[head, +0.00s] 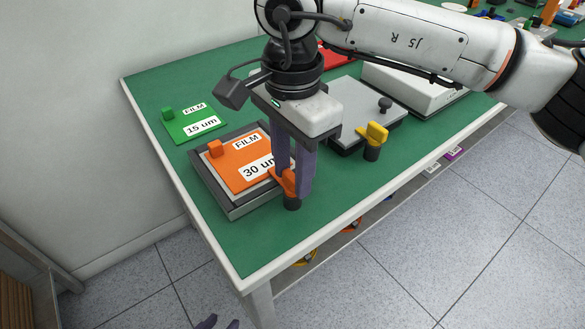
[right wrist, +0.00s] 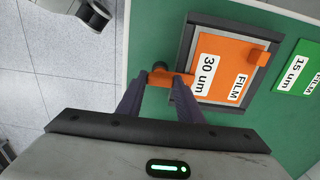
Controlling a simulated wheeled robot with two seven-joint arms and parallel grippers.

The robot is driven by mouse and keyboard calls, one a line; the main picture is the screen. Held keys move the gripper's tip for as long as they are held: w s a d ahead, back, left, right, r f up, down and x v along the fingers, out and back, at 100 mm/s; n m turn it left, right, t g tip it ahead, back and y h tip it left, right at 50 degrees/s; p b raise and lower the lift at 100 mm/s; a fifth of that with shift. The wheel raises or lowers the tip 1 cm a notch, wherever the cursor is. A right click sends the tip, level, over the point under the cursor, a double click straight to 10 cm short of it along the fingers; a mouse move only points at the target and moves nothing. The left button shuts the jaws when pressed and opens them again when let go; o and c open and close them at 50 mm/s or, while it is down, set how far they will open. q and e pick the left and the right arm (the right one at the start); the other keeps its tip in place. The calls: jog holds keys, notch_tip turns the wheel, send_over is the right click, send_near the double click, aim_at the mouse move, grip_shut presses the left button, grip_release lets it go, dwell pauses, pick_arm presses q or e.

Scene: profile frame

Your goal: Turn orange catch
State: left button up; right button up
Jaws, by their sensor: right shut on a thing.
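The orange catch (head: 286,182) stands on a dark round post at the near right corner of the grey film frame (head: 232,211). My right gripper (head: 291,190) points down and is shut on the catch, a finger on each side of it. In the right wrist view, the catch (right wrist: 161,78) shows between the fingertips (right wrist: 162,82), partly hidden by them. An orange sheet (head: 238,168) marked FILM 30 um lies in the frame; it also shows in the right wrist view (right wrist: 226,60). My left gripper (head: 220,322) shows only its fingertips, apart, at the bottom edge.
A green sheet (head: 183,128) marked 15 um lies behind the frame. To the right stand a grey plate (head: 367,100) with a black knob, a yellow catch (head: 375,135) and a white box (head: 405,85). The green table's (head: 260,245) front edge is close to the orange catch.

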aim_at(292, 176)
jog(key=shift+r, duration=0.15)
jog(key=o, duration=1.1)
notch_tip(292, 176, up, 10)
jog(key=shift+r+p, duration=0.1)
jog(key=shift+p, duration=0.35)
